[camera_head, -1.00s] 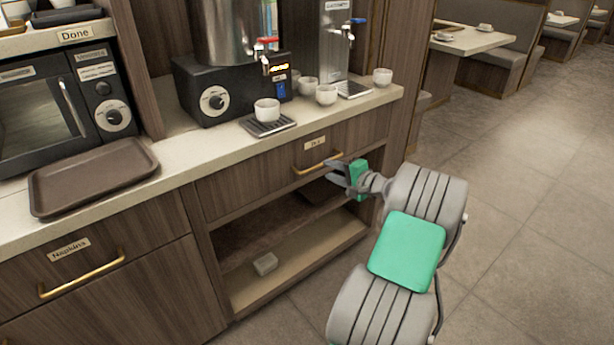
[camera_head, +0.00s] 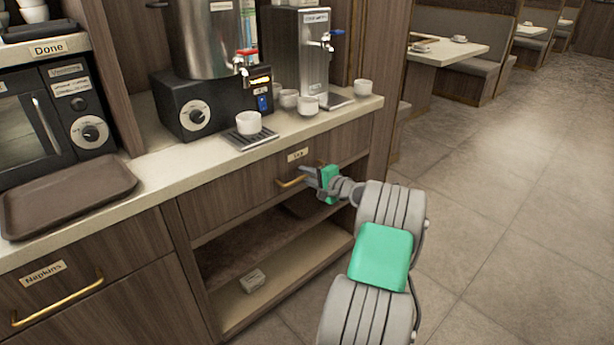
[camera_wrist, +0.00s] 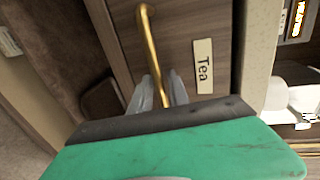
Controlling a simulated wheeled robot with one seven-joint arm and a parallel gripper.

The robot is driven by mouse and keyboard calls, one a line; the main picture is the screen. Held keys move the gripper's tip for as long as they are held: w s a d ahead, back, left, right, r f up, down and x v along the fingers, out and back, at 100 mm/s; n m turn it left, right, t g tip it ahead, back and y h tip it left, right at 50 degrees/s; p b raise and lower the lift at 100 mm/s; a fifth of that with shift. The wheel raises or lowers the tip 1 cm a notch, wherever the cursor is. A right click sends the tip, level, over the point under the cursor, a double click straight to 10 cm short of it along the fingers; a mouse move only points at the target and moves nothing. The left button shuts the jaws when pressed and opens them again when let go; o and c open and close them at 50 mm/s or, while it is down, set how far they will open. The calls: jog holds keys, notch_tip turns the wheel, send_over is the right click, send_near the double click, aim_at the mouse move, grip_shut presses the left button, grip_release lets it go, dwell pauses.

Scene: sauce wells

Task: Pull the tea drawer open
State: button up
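The tea drawer (camera_head: 235,199) is a brown wooden front under the counter with a "Tea" label (camera_head: 297,155); the label also shows in the wrist view (camera_wrist: 203,66). The drawer looks shut, its front flush with the cabinet. Its brass bar handle (camera_head: 289,182) runs down to between my fingers in the wrist view (camera_wrist: 151,42). My gripper (camera_head: 306,175) is at the right part of the handle. Its two grey fingers (camera_wrist: 160,88) stand apart, one on each side of the bar, with a narrow gap showing. Their contact with the bar is not clear.
An open shelf (camera_head: 285,277) with a small pale box (camera_head: 252,281) lies below the drawer. Cups (camera_head: 249,122), a drink dispenser (camera_head: 205,104) and a brown tray (camera_head: 68,197) stand on the counter. The floor (camera_head: 470,215) to the right is clear.

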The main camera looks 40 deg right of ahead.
grip_shut()
dwell(1.1)
